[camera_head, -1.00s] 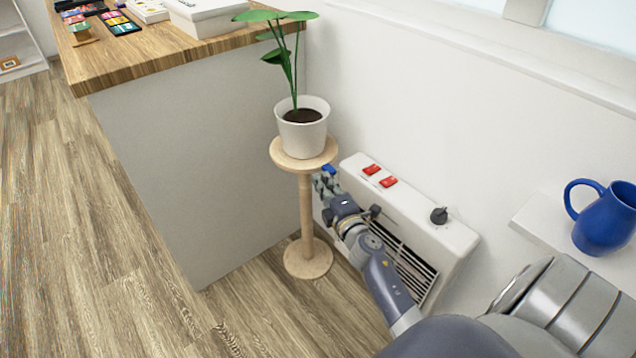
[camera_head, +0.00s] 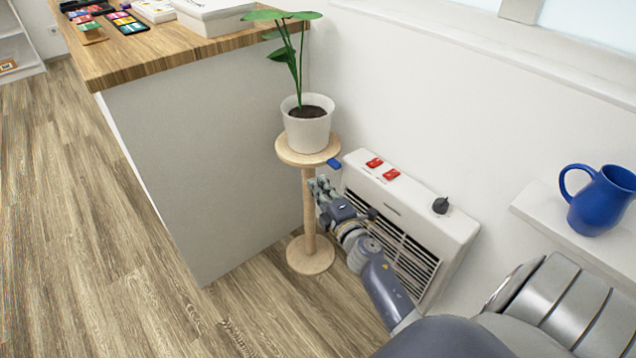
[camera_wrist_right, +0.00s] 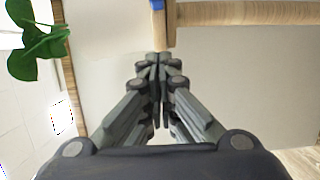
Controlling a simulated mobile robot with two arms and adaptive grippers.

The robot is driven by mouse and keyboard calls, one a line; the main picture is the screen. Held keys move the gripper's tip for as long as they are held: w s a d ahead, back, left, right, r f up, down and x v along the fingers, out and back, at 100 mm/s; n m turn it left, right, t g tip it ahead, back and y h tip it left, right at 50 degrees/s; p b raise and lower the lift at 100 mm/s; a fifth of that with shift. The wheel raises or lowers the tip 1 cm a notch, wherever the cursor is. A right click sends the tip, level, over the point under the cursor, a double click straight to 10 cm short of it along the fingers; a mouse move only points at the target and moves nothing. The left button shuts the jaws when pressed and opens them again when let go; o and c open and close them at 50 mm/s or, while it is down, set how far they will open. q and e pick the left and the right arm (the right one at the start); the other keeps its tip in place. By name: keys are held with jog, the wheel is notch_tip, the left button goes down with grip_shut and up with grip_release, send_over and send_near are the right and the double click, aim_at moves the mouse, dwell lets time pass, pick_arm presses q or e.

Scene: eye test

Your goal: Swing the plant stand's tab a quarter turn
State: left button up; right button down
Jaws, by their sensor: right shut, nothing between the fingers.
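The plant stand (camera_head: 309,215) is pale wood, with a round top, a post and a round base. A small blue tab (camera_head: 334,163) sticks out from the right front of the top's rim. In the wrist view the tab (camera_wrist_right: 157,5) shows at the top edge, partly cut off, and the stand's post (camera_wrist_right: 245,13) runs off to the right. My right gripper (camera_head: 318,184) is below the top, beside the post and apart from the tab. Its fingers (camera_wrist_right: 158,60) are closed together and empty. My left gripper is not in view.
A white pot (camera_head: 307,131) with a leafy plant stands on the top. A white wall heater (camera_head: 410,205) with red switches and a dark knob is close on the right. A counter (camera_head: 150,60) is at the left. A blue jug (camera_head: 600,203) sits on a shelf at the right.

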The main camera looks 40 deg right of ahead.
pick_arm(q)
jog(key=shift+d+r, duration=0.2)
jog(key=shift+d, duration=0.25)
pick_arm(e)
jog(key=s, duration=0.8)
jog(key=shift+a, duration=0.45)
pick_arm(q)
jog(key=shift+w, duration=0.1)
pick_arm(e)
jog(key=shift+f, duration=0.1)
